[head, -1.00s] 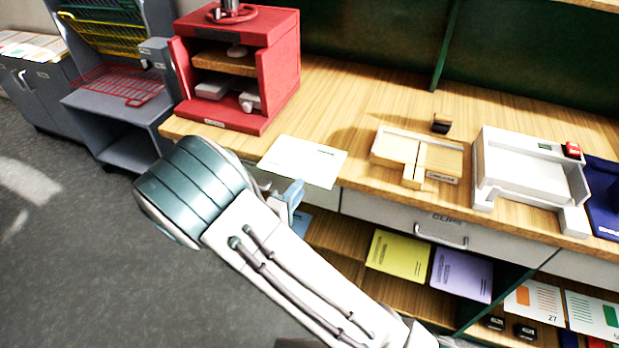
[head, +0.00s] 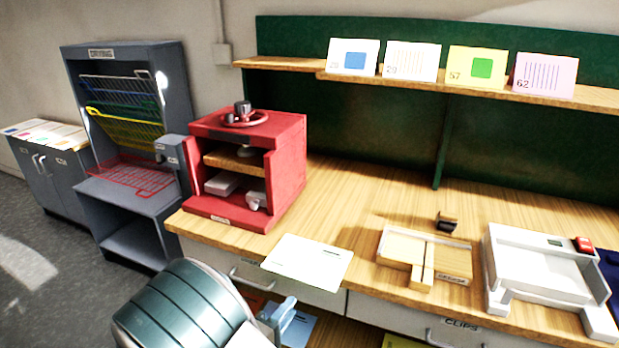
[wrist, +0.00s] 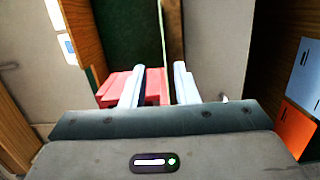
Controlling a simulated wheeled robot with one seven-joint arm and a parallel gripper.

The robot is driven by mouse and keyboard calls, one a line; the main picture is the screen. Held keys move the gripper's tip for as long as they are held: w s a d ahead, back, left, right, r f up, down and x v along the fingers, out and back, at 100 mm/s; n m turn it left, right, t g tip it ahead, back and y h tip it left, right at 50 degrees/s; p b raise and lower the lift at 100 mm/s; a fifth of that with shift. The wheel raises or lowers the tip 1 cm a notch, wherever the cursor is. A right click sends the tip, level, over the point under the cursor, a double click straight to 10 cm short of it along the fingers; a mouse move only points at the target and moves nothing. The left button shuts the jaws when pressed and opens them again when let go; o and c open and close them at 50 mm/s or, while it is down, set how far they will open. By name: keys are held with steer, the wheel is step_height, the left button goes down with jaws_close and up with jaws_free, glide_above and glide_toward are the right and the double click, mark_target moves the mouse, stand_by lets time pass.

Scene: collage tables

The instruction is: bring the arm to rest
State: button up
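My arm reaches in from the bottom of the head view, with a teal ribbed joint and a white link. My gripper (head: 284,314) shows only in part, as pale blue fingers in front of the workbench (head: 330,187), near its drawer fronts. In the wrist view my gripper (wrist: 157,86) has its two pale fingers apart, with clear space between them. I see nothing held. Past the fingertips are a red surface and a dark green panel.
A red press (head: 290,160) stands on the bench's left end, with a white sheet (head: 308,262) beside it. A wooden jig (head: 424,256) and a white tray device (head: 545,272) lie to the right. A grey drying rack (head: 129,200) stands left. Open floor lies at far left.

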steer(key=w+m+g+y, duration=0.2)
steer(key=w+m+y, duration=0.1)
steer(key=w+y, duration=0.15)
steer(key=d+r+m+g+y, duration=0.45)
steer(key=r+y, duration=0.25)
steer(key=r, duration=0.2)
steer(key=s+d+r+m+g+h, duration=0.1)
steer(key=s+d+r+m+g, duration=0.1)
steer(key=s+d, duration=0.6)
steer(key=s+d+r+m+g+h, duration=0.2)
steer(key=s+d+r+g, duration=0.1)
steer(key=s+d, duration=0.6)
steer(key=shift+s+d+r+g, duration=0.25)
steer(key=shift+s+g, duration=0.4)
steer(key=shift+s, duration=0.45)
steer(key=shift+m, duration=0.25)
